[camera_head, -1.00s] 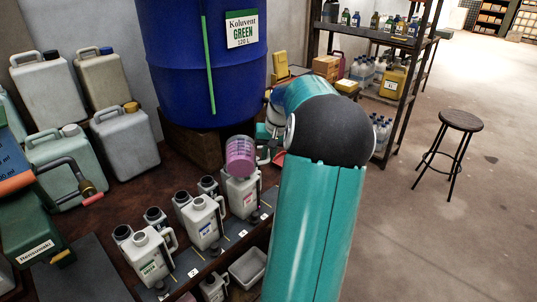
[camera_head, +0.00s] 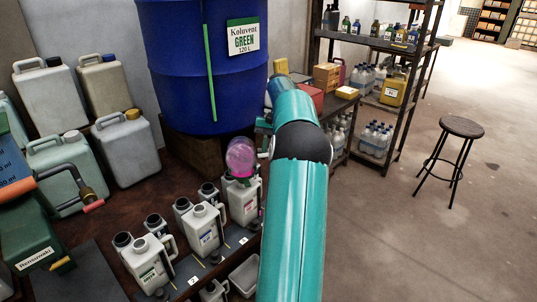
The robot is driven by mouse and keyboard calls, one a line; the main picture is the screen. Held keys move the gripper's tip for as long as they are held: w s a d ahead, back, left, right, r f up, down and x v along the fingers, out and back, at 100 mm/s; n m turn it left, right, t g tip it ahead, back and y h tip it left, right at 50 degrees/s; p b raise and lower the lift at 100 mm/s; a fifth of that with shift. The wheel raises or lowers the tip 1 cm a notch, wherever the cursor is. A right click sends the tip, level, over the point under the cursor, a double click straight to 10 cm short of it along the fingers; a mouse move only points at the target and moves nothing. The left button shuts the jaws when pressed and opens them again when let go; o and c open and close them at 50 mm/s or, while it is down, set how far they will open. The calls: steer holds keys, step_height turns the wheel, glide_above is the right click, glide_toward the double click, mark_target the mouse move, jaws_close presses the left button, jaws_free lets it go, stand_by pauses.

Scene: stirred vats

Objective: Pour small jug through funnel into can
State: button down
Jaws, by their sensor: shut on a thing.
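The small jug (camera_head: 241,156), clear with pink liquid, is held above the rightmost white can (camera_head: 243,203), which has a red label. The jug looks tilted. My gripper (camera_head: 259,155) is at the jug's right side, shut on it, mostly hidden by my teal arm. The jug covers the can's mouth, so I cannot make out a funnel there or whether liquid is flowing. Two more white cans, one with a blue label (camera_head: 207,236) and one with a green label (camera_head: 151,270), stand in the row to the left.
Dark-mouthed containers (camera_head: 156,222) stand behind the cans. A blue drum (camera_head: 190,80) rises close behind the jug. Grey canisters (camera_head: 125,145) stand at the left, a grey tray (camera_head: 244,274) lies in front. Shelving (camera_head: 400,100) and a stool (camera_head: 461,125) stand right; the floor between is open.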

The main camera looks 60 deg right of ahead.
steer(key=shift+w+d+r+g+y, duration=0.2)
steer(key=shift+d+g+y, duration=0.1)
steer(key=shift+y, duration=0.2)
steer(key=shift+w, duration=0.1)
stand_by(1.6)
